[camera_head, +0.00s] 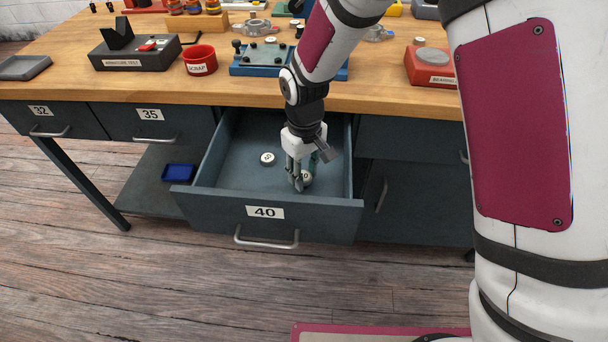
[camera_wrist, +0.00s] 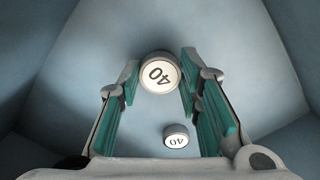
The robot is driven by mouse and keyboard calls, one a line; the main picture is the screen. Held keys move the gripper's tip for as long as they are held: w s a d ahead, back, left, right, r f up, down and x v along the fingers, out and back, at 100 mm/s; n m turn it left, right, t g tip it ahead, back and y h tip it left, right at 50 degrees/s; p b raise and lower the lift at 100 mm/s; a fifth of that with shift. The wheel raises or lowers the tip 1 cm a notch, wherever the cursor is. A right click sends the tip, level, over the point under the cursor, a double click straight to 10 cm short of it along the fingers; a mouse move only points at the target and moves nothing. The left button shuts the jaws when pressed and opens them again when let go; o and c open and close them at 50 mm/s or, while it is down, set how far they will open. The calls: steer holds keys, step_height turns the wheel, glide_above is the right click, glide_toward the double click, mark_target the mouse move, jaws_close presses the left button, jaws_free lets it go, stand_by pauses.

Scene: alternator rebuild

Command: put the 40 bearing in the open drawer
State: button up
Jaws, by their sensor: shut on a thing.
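The open drawer (camera_head: 215,205) is labelled 40 and pulled out from under the bench. My gripper (camera_head: 298,185) reaches down inside it, right of its middle. The gripper is shut on a round bearing (camera_wrist: 158,73) with a white face reading 40, held between the fingertips in the wrist view. This bearing also shows beside the fingers in the head view (camera_head: 307,177). It is low in the drawer; I cannot tell whether it touches the floor. A second 40 bearing (camera_wrist: 176,135) lies on the drawer floor, left of the gripper in the head view (camera_head: 267,159).
Closed drawers 32 (camera_head: 40,111) and 35 (camera_head: 149,114) are to the left. The wooden bench top (camera_head: 230,88) above carries a red scrap cup (camera_head: 200,61), a dark armature test block (camera_head: 135,52) and a red bearing stand (camera_head: 432,68). A blue tray (camera_head: 179,173) sits on the lower shelf.

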mark_target(305, 177)
steer(key=shift+f, duration=0.6)
steer(key=shift+f, duration=0.15)
steer(key=o, duration=1.2)
steer(key=shift+c, duration=0.2)
step_height(305, 177, up, 12)
steer(key=p, duration=0.2)
steer(key=shift+r, duration=0.2)
